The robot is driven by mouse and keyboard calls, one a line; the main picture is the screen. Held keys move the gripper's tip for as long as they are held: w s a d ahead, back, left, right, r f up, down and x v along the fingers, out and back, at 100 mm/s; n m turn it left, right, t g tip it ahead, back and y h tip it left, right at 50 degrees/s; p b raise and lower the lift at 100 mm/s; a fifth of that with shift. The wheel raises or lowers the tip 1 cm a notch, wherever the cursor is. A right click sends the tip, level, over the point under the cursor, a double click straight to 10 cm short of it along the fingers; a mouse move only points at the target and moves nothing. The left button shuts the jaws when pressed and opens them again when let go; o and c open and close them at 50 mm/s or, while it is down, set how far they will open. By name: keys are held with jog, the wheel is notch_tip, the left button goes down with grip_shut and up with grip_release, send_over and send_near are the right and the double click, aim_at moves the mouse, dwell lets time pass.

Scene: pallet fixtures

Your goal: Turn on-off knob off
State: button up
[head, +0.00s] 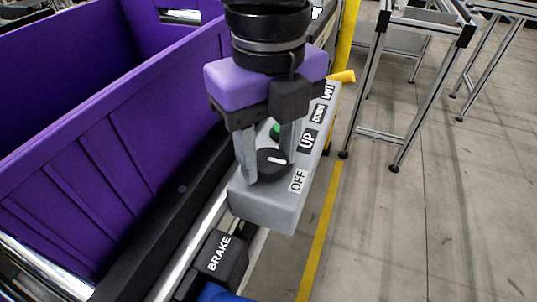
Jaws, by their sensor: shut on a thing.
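The black on-off knob (271,165) sits near the front end of the grey control box (262,211), beside the "OFF" label (298,181). Its white pointer line points right, toward the labelled side. My gripper (266,168) comes down from above, its two grey fingers on either side of the knob. It is shut on the knob. The far side of the knob is partly hidden by the fingers.
A green button (275,130) shows behind the fingers, beside the "UP" label (309,140). A purple bin (100,150) stands close on the left. A black "BRAKE" part (219,258) lies in front. Open floor lies right, with metal frames (385,75) beyond.

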aim_at(268, 159)
jog(key=shift+m, duration=0.5)
jog(key=o, duration=1.4)
jog(key=shift+c, duration=0.2)
notch_tip(268, 159, up, 8)
jog(key=shift+f+p, duration=0.1)
jog(key=shift+p, duration=0.75)
